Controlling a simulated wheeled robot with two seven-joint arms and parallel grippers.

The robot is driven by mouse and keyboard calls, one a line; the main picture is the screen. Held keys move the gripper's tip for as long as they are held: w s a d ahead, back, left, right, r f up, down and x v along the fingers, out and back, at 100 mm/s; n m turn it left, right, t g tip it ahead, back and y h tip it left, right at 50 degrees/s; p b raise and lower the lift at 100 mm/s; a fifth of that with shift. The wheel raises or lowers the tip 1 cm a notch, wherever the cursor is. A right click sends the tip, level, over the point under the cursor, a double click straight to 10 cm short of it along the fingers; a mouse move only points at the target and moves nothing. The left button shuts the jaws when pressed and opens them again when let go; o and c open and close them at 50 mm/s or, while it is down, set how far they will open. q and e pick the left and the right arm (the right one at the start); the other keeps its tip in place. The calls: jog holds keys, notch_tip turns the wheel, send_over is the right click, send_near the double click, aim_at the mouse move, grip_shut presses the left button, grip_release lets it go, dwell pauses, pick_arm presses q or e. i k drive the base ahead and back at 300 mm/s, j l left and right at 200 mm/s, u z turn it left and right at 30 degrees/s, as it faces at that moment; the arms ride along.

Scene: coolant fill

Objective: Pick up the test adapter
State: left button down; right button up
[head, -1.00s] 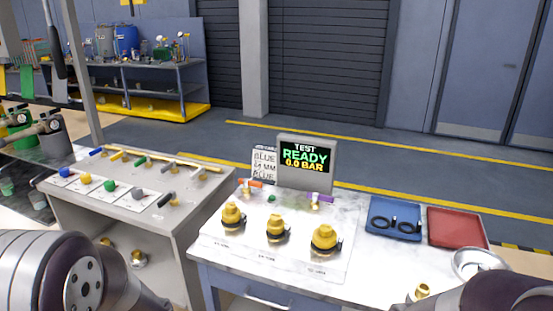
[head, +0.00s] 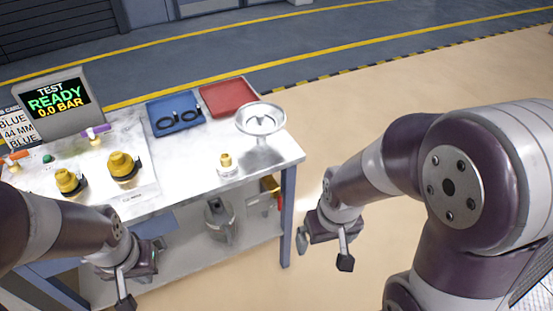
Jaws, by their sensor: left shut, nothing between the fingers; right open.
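Two yellow, stepped adapters with dark side parts show in the head view, one (head: 68,181) at the left and one (head: 123,167) to its right, both upright on the white worktop. Which is the test adapter I cannot tell. A smaller brass fitting (head: 226,160) stands on a pale round base further right. My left gripper (head: 139,281) is shut and empty in front of the bench's front edge, below the adapters. My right gripper (head: 324,251) is open and empty, right of the bench and away from all of these.
The test screen (head: 57,103) reads READY, 0.0 BAR; a card (head: 20,129) beside it reads BLUE 44 MM. A blue tray (head: 160,106) holds black rings. A red tray (head: 228,97) looks empty. A metal dish (head: 260,119) stands at the right corner. A grey container (head: 219,220) sits on the lower shelf.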

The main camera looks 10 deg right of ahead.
aim_at(226, 167)
jog(key=i+l, duration=1.05)
